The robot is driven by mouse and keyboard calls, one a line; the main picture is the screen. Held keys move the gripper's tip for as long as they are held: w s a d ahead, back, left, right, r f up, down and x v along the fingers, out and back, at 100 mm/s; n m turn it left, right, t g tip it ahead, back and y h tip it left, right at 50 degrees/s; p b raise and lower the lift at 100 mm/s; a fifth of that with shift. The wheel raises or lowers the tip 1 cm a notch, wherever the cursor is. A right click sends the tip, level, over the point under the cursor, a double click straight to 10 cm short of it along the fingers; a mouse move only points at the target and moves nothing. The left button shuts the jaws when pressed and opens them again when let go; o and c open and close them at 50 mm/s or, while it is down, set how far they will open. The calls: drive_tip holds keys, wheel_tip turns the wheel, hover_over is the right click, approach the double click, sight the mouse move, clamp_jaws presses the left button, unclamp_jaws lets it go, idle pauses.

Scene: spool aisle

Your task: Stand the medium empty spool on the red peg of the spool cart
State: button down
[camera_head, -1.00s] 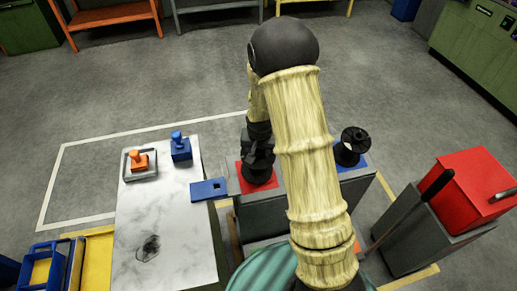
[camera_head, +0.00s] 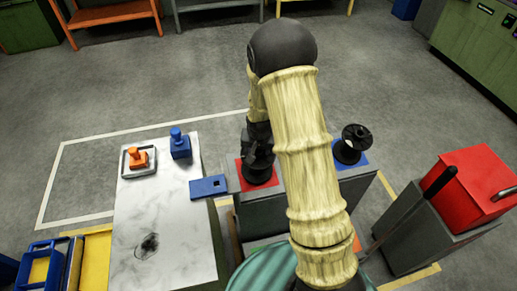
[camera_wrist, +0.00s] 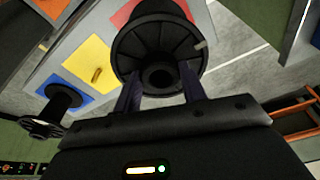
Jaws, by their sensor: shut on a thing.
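My gripper (camera_wrist: 160,92) is shut on a black spool (camera_wrist: 158,45), with one finger on each side of it. In the head view the held spool (camera_head: 258,175) is upright at the red square (camera_head: 241,179) of the grey spool cart (camera_head: 280,212). The spool hides the red peg, and I cannot tell whether it rests on the square or hangs just above it. A second black spool (camera_head: 350,146) stands on the blue square (camera_head: 362,160); it also shows in the wrist view (camera_wrist: 62,98). The yellow square (camera_wrist: 84,65) has a bare yellow peg (camera_wrist: 97,74).
A marble-topped table (camera_head: 165,215) left of the cart bears a blue stamp-like piece (camera_head: 180,147), an orange one (camera_head: 138,158) in a grey tray, and a blue plate (camera_head: 208,188) at its edge. A red box (camera_head: 470,178) stands right.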

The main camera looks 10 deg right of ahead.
drive_tip(key=shift+b+x, duration=0.6)
drive_tip(key=shift+x, duration=0.35)
drive_tip(key=c, duration=0.7)
unclamp_jaws()
drive_tip(key=shift+s+f, duration=0.1)
drive_tip(key=shift+s, duration=0.05)
drive_tip(key=v, duration=1.7)
drive_tip(key=shift+a+r, duration=0.1)
drive_tip(key=shift+r, duration=0.15)
drive_tip(key=s+r+n+p, duration=0.1)
drive_tip(key=s+p, duration=0.1)
drive_tip(key=s, duration=0.3)
drive_tip(key=s+r+n+p, duration=0.1)
drive_tip(key=s+r+p, duration=0.1)
drive_tip(key=s, duration=0.3)
drive_tip(key=s+r+n+p, duration=0.2)
drive_tip(key=s, duration=0.3)
drive_tip(key=shift+s+d+g, duration=0.15)
drive_tip(key=shift+d+g, duration=0.2)
drive_tip(key=shift+g, duration=0.05)
